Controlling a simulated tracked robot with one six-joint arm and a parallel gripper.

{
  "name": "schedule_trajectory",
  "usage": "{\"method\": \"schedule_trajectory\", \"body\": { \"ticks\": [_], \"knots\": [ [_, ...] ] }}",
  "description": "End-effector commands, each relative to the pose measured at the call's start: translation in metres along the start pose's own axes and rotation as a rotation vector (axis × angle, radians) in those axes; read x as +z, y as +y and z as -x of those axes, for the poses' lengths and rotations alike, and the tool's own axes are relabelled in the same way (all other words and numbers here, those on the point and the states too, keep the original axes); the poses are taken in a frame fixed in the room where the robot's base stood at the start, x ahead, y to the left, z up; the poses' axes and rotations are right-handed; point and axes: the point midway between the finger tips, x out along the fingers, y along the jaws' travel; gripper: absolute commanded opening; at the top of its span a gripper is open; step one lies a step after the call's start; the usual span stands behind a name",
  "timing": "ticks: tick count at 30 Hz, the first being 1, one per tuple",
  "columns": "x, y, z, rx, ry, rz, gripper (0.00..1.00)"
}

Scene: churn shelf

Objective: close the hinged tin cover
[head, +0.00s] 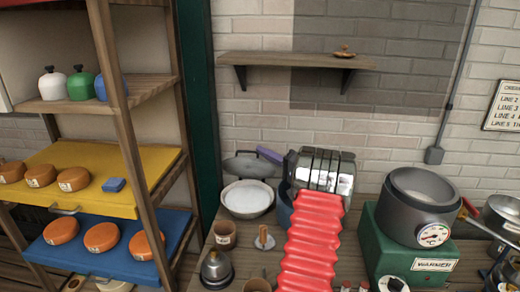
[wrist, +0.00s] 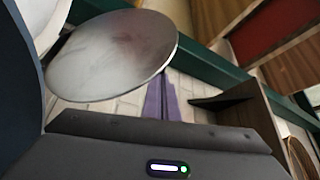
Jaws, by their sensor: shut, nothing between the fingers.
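The tin (head: 233,213) is a round, pale metal pan with white contents, standing on the bench left of my arm in the head view. Its grey cover (head: 238,165) stands raised and tilted back at the tin's far side, so the tin is open. In the wrist view the cover (wrist: 112,58) is a large, smooth metal disc at upper left. My gripper (head: 262,151) has purple fingers, shut and empty, beside the cover's right side. The fingers (wrist: 163,88) also show just right of the disc's lower edge; I cannot tell whether they touch it. The hinge is not clear.
A brown pot (head: 224,236) and a grey kettle-like vessel (head: 216,270) stand in front of the tin. A dark green post (head: 197,100) and a wooden rack with orange rounds (head: 61,231) are left. A green machine (head: 385,246) is right. A wall shelf (head: 290,60) hangs above.

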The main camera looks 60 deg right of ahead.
Motion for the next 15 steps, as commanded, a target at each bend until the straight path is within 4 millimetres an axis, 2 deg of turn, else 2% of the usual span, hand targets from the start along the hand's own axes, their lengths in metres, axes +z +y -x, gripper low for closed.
{"method": "schedule_trajectory", "body": {
  "ticks": [6,15],
  "knots": [
    [0.004,0.001,0.010,0.003,0.008,-0.001,0.00],
    [0.005,0.002,0.015,0.005,0.013,0.001,0.00]
  ]
}}
